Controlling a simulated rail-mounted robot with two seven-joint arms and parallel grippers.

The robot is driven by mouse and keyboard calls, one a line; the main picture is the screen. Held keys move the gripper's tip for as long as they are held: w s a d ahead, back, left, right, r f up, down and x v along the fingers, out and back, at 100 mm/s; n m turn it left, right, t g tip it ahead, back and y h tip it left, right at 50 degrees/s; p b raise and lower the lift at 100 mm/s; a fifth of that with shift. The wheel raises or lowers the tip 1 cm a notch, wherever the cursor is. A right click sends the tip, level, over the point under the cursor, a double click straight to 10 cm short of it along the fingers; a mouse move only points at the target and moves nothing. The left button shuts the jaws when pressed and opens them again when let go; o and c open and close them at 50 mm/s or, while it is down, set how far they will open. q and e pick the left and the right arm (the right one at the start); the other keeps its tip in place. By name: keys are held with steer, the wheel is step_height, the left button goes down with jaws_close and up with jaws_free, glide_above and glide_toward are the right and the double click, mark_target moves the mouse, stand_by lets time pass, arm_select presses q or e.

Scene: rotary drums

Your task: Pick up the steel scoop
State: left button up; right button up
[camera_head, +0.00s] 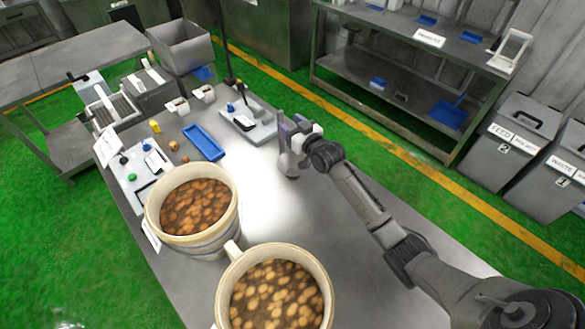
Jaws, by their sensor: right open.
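My right arm reaches in from the lower right, and its gripper (287,135) is over the far right part of the steel table (275,205). The gripper is open. A grey, rounded metal shape that looks like the steel scoop (289,164) is just below and beside the fingers, near the table's right edge. The wrist and fingers hide part of it, and I cannot tell whether they touch it. My left gripper is not in view.
Two cream drums (228,228) of brown pieces fill the near table. A blue tray (203,143), a scale (262,131) and a control panel (128,190) stand farther back. Grey bins (505,150) and a shelf (400,97) are at right. The middle tabletop is clear.

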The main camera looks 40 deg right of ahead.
mark_target(282, 117)
steer(key=shift+w+d+b, duration=0.2)
steer(key=shift+w+b, duration=0.2)
steer(key=shift+w, duration=3.2)
steer(key=shift+c, duration=0.4)
jaws_close()
